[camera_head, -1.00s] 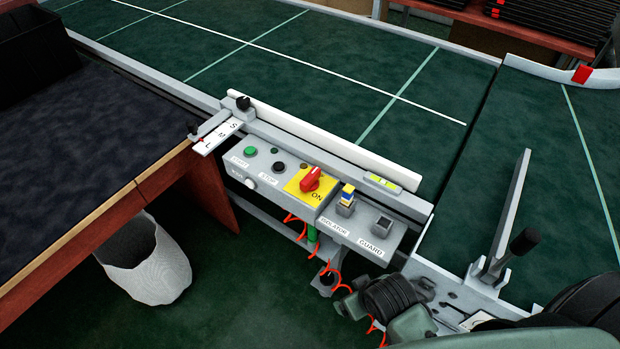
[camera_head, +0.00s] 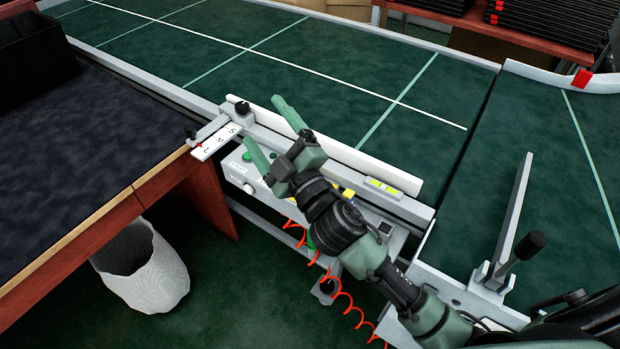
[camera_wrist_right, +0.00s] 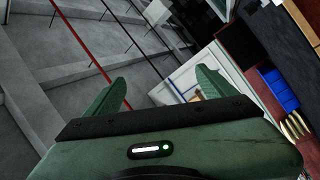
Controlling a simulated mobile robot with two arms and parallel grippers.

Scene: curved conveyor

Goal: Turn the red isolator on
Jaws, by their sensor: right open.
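The red isolator knob is hidden in the head view behind my right gripper and wrist. The control box (camera_head: 235,184) shows only in part, at its left end with a green button (camera_head: 247,156) and at its right end past my wrist. My right gripper (camera_head: 264,122) is open and empty, its fingers pointing up and left above the box and the white rail. Its two open fingers also show in the right wrist view (camera_wrist_right: 160,97), with nothing between them; that view shows no control box. My left gripper is not in view.
A white rail (camera_head: 390,172) with a yellow level (camera_head: 383,188) runs behind the box. A coiled red cable (camera_head: 345,297) hangs under the box.

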